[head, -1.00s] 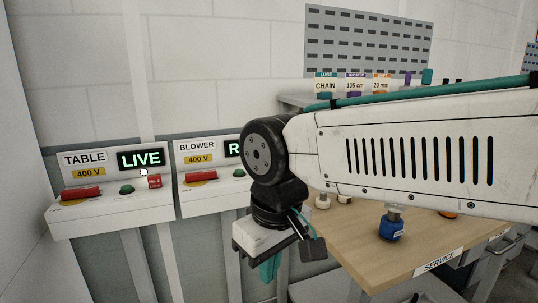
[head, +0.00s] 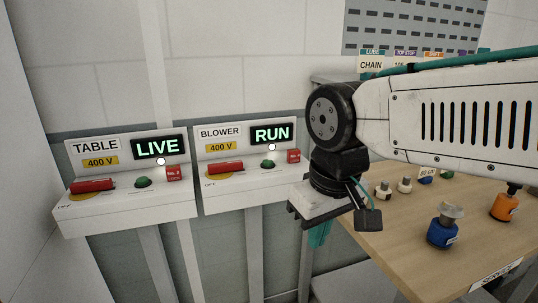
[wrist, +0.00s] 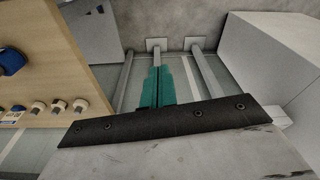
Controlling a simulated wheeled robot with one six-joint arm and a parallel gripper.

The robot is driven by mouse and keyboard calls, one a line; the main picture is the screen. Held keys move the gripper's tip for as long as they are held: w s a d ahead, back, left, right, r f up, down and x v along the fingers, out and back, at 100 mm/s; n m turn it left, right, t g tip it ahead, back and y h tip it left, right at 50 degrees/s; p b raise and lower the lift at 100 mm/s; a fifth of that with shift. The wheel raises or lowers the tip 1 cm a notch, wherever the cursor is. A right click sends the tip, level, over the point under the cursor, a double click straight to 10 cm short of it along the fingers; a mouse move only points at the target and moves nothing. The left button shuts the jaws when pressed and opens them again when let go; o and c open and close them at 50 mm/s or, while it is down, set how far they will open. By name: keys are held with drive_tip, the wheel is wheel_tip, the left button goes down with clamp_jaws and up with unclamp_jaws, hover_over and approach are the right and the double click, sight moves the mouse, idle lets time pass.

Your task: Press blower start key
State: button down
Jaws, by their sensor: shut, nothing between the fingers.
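The blower box (head: 252,181) stands at the middle left in the head view, with a "BLOWER" label, a "400 V" tag and a lit green display (head: 272,133) reading "RUN". Its green start key (head: 267,164) sits on the sloped top, between a red lever handle (head: 226,168) and a red tag (head: 293,156). A white lamp glows just above the key. My gripper (head: 318,234) points down to the right of the box, apart from the key. In the wrist view its teal fingers (wrist: 157,87) are closed together with nothing between them.
The table box (head: 125,199), reading "LIVE", stands left of the blower box. A wooden service bench (head: 400,245) with blue and orange fittings is at the right. Grey posts (wrist: 205,72) and open floor lie below my gripper.

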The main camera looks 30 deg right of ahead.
drive_tip(key=w+d+r+t, duration=0.2)
drive_tip(key=w+d, duration=0.2)
drive_tip(key=w, duration=0.8)
drive_tip(key=w+d+r+m+t+h, duration=0.1)
drive_tip(key=w+d, duration=0.3)
drive_tip(key=w, duration=0.7)
drive_tip(key=w+d+r+m+t, duration=0.1)
drive_tip(key=w+d+r+t, duration=0.2)
drive_tip(key=w, duration=0.9)
drive_tip(key=shift+w+d+h, duration=0.3)
drive_tip(key=shift+d+h, duration=0.1)
drive_tip(key=shift+d, duration=0.65)
hover_over(269, 163)
drive_tip(key=f, duration=0.8)
drive_tip(key=shift+w, duration=0.35)
drive_tip(key=shift+s+f, duration=0.2)
drive_tip(key=shift+f, duration=1.6)
drive_tip(key=shift+f, duration=0.1)
